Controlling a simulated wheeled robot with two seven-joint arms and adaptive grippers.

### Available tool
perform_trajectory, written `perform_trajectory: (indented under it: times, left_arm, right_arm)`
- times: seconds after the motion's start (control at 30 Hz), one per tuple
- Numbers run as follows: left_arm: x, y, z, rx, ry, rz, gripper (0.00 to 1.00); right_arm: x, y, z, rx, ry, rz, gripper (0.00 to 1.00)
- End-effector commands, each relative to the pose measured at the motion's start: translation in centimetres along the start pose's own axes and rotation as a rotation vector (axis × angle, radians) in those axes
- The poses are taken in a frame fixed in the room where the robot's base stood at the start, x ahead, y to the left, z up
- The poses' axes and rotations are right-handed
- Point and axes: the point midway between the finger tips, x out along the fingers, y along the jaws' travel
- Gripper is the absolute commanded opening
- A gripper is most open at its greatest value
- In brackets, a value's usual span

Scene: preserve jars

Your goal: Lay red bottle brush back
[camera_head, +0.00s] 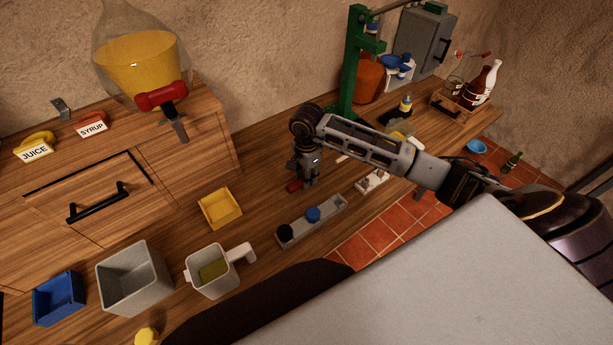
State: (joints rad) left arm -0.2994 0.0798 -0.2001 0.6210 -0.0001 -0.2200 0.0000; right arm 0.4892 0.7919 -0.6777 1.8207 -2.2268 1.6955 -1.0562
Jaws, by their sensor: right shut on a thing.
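My right gripper (304,174) points down, low over the middle of the wooden worktop, and is shut on a small red thing. The red bottle brush (294,185) appears to be that thing: a short red piece shows at the left of the fingertips, and the rest is hidden by the gripper. I cannot tell whether it touches the worktop. My left gripper is not in view.
A grey block with dark and blue knobs (327,212) lies right in front of the gripper. A yellow tray (235,205), grey bin (130,265), grey jug (196,278) and blue bin (62,312) stand left. A green press (350,70) and a bottle crate (440,104) are behind.

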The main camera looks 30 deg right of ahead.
Motion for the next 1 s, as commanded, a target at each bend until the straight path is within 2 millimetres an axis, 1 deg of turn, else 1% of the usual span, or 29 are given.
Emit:
perform_trajectory:
  times: [0.1,0.53,0.57,0.7,0.73,1.0]
  left_arm:
    - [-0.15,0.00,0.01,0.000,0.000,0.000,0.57]
    - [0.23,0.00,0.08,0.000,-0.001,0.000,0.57]
    - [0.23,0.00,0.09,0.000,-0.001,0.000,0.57]
    - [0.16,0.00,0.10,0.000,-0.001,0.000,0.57]
    - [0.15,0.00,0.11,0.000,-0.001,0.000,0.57]
    - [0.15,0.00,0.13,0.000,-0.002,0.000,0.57]
  right_arm:
    - [0.58,-0.01,0.00,0.000,0.000,-0.001,0.00]
    - [0.99,-0.01,-0.03,0.000,0.001,-0.001,0.00]
    - [1.01,0.00,-0.03,0.000,0.001,-0.001,0.27]
    - [0.93,0.00,-0.02,0.000,0.001,-0.001,0.45]
    - [0.93,0.00,-0.02,0.000,0.001,-0.001,0.47]
    - [0.92,0.00,-0.02,0.000,0.001,-0.001,0.47]
